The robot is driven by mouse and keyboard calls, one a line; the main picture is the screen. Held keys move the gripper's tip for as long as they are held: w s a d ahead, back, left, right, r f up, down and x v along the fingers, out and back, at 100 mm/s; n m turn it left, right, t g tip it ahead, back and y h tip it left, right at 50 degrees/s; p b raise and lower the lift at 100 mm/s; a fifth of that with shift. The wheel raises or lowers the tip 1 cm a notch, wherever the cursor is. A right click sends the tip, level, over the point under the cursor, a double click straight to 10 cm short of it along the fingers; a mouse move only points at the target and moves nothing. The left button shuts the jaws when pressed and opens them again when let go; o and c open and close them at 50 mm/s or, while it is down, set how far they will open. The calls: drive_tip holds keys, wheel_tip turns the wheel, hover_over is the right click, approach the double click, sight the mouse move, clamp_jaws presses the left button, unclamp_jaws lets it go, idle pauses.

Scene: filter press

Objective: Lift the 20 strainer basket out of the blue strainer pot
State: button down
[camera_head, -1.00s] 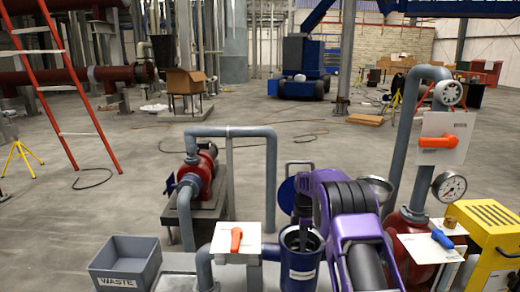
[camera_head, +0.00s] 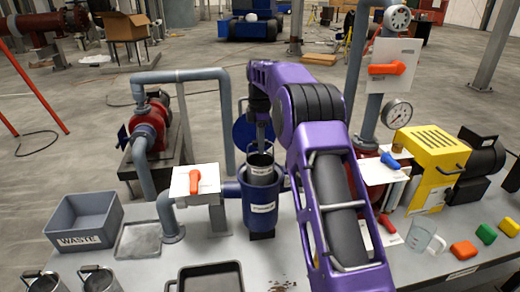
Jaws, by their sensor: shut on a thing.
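The blue strainer pot (camera_head: 262,212) stands upright near the middle of the bench, with a pale label on its front. The grey strainer basket (camera_head: 261,174) is upright in the pot, its labelled upper part standing above the pot's rim and its lower part hidden inside. My gripper (camera_head: 261,143) points down over the pot and is shut on the basket's thin handle; its fingertips are small and dark here. My purple arm reaches in from the right, just beside the pot.
A blue lid (camera_head: 240,133) stands behind the pot. An orange-handled valve (camera_head: 195,181) is close on the left. A grey WASTE bin (camera_head: 84,222), a shallow tray (camera_head: 139,240) and a dark pan (camera_head: 210,278) are left and in front. Pipes and a gauge (camera_head: 397,113) stand right.

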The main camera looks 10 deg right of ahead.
wheel_tip(320, 180, up, 8)
drive_tip(key=p, duration=0.3)
drive_tip(key=shift+s+b, duration=0.4)
drive_tip(key=shift+b, duration=0.25)
drive_tip(key=s+r+b, duration=0.1)
drive_tip(key=s+b, duration=0.6)
drive_tip(key=s, duration=0.1)
drive_tip(key=shift+s+r, duration=0.1)
